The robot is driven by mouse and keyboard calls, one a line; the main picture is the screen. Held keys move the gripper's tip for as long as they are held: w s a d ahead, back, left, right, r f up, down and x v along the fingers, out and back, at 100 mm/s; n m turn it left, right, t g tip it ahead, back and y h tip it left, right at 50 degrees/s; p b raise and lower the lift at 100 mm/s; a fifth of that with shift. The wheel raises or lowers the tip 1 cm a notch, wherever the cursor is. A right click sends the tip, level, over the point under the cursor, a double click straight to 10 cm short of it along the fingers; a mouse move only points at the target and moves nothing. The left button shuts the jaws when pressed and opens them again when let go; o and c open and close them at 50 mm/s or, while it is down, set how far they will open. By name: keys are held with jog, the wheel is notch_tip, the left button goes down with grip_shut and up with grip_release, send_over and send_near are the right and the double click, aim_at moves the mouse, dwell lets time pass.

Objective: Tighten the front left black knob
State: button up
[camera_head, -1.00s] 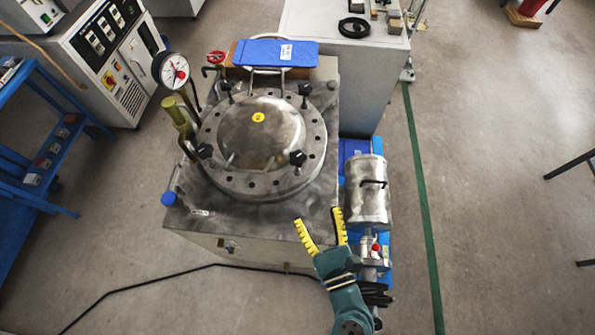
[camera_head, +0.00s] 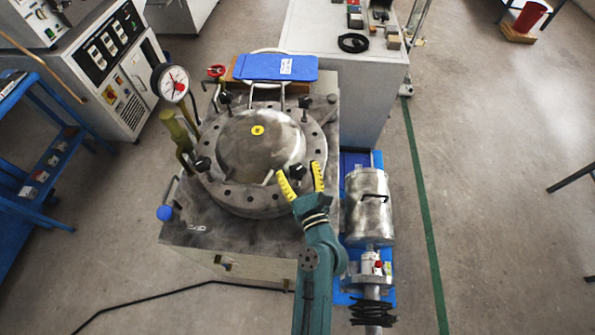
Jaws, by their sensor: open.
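The front left black knob (camera_head: 202,164) sits on the left front rim of the round metal lid (camera_head: 245,196) of the pressure vessel. Two more black knobs stand at the back of the lid, at the left (camera_head: 225,99) and the right (camera_head: 304,103).
A pressure gauge (camera_head: 173,83) and a yellow-green upright handle (camera_head: 176,128) stand left of the lid. A blue clipboard-like plate (camera_head: 276,67) lies behind it. A metal cylinder (camera_head: 368,205) stands to the right. A blue ball (camera_head: 165,213) is at the front left corner.

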jog(key=c, duration=1.2)
jog(key=shift+p, duration=0.35)
